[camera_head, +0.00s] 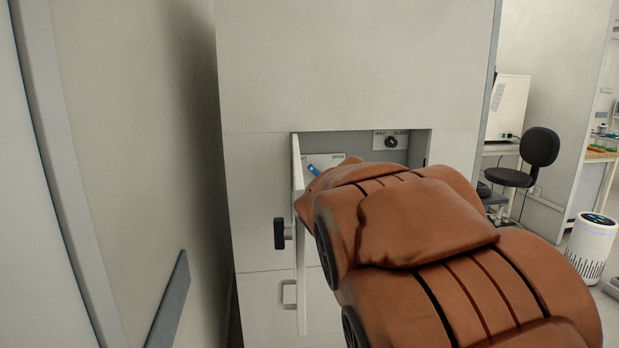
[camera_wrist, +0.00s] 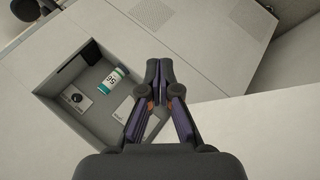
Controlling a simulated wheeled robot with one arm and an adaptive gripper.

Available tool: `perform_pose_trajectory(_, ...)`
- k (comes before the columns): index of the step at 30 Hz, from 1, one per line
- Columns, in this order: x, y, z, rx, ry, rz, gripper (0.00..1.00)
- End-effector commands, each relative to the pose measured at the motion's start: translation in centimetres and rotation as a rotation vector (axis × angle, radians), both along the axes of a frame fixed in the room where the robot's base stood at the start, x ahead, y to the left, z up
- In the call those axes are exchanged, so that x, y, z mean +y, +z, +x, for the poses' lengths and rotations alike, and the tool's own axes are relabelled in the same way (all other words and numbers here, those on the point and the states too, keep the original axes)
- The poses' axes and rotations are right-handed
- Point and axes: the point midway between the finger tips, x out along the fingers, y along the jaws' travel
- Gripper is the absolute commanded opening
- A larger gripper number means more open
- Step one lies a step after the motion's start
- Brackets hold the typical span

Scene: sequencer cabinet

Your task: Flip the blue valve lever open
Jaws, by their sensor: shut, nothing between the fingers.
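The blue valve lever (camera_head: 314,169) shows in the head view inside an open recess of the cabinet, just left of my arm. It slants up to the left in front of a white label plate (camera_head: 325,160), whose words are partly covered. My gripper (camera_wrist: 159,66) shows in the wrist view with its fingers together and empty, to the right of the recess (camera_wrist: 48,92). The lever cannot be made out in the wrist view; my fingers cover part of the label plate there. My arm hides the gripper in the head view.
The recess's door (camera_head: 299,235) stands open at its left side, with a black handle (camera_head: 280,233). A black knob (camera_head: 391,142) sits at the recess's upper right. A white and teal bottle (camera_wrist: 112,82) is inside the recess. A wall stands close on the left.

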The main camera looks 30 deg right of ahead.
Motion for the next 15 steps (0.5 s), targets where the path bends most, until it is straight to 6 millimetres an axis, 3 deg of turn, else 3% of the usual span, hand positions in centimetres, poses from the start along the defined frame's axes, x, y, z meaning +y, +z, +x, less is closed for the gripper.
perform_pose_trajectory(1, -1.5, 1.1, 1.5, -0.019, 0.014, -0.052, 0.0)
perform_pose_trajectory(6, -5.5, 5.4, 6.2, -0.073, 0.089, -0.223, 0.0)
perform_pose_trajectory(15, -10.1, 11.6, 13.5, -0.114, 0.246, -0.498, 0.0)
